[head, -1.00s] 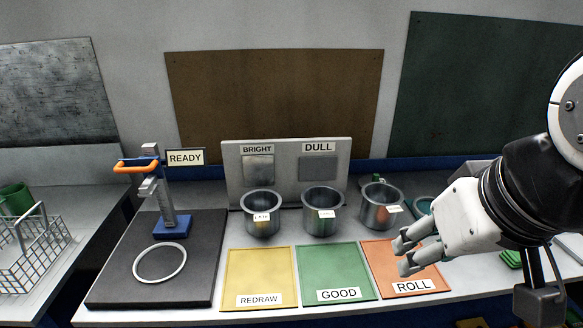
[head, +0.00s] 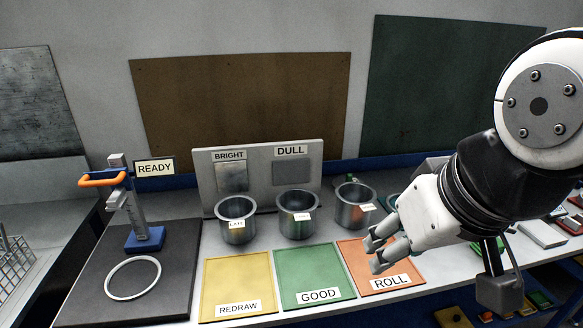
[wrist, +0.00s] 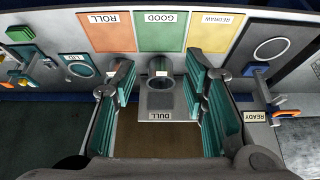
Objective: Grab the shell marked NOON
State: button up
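Three open grey metal pots stand in a row behind the coloured mats. The left pot (head: 236,222) has a tag that seems to read LATE. The middle pot (head: 297,218) and right pot (head: 354,208) carry white tags too small to read, so I cannot tell which is NOON. My gripper (head: 379,252) is over the orange ROLL mat (head: 353,253), in front and to the right of the right pot, apart from it. In the wrist view my gripper (wrist: 159,85) is open and empty, with one pot (wrist: 160,65) seen between its fingers; the fingers partly hide the others.
Behind the pots stands a grey BRIGHT/DULL panel (head: 262,175). Yellow REDRAW (head: 238,280) and green GOOD (head: 314,268) mats lie clear in front. A blue stand with orange handle (head: 144,238) and a ring (head: 133,278) are on the dark board at left.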

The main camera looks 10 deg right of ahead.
aim_at(355, 199)
jog(key=i+l, duration=0.15)
jog(key=l, duration=0.2)
jog(key=i+l, duration=0.15)
jog(key=l, duration=0.2)
jog(key=i+l, duration=0.15)
jog(key=l, duration=0.2)
